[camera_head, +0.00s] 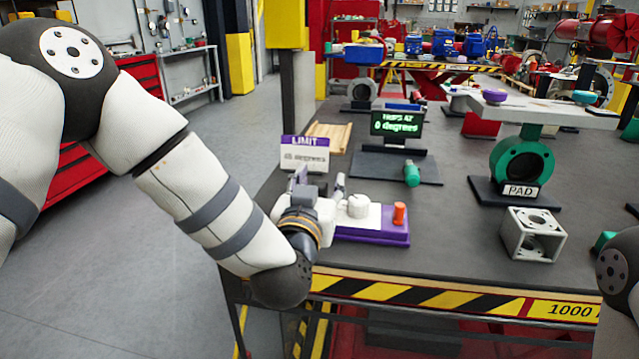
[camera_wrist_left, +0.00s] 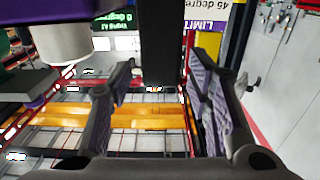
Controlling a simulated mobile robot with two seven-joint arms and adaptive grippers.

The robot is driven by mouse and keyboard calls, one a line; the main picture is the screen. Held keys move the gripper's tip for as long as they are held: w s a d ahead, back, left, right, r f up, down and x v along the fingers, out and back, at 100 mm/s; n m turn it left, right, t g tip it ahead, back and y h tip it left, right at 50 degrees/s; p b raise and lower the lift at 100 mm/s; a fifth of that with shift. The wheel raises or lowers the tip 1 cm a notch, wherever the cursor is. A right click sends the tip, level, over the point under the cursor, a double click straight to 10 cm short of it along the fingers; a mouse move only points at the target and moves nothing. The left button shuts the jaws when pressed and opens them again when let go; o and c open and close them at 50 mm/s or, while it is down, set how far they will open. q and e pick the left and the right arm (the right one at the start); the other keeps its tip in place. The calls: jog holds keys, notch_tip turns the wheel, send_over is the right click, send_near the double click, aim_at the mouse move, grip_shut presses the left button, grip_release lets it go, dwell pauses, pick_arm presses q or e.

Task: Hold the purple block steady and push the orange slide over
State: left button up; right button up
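The purple block (camera_head: 375,236) lies near the front edge of the dark table, with a white top part and round white knob (camera_head: 358,206). The orange slide (camera_head: 399,214) stands upright at its right end. My left gripper (camera_head: 322,186) is at the left end of the block, beside the white part. In the left wrist view its fingers (camera_wrist_left: 160,100) are spread apart, with a dark upright bar between them farther off. A purple edge (camera_wrist_left: 55,8) and a white round part (camera_wrist_left: 60,42) show at top left there. Contact with the block cannot be told. My right gripper is out of view.
A LIMIT sign (camera_head: 305,154) stands behind the gripper and a green-lit display (camera_head: 397,124) behind the block. A green cylinder (camera_head: 411,174) is on a dark plate. A grey open cube (camera_head: 532,235) and a green PAD stand (camera_head: 522,165) are to the right.

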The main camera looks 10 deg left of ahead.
pick_arm(q)
jog(key=s, duration=1.2)
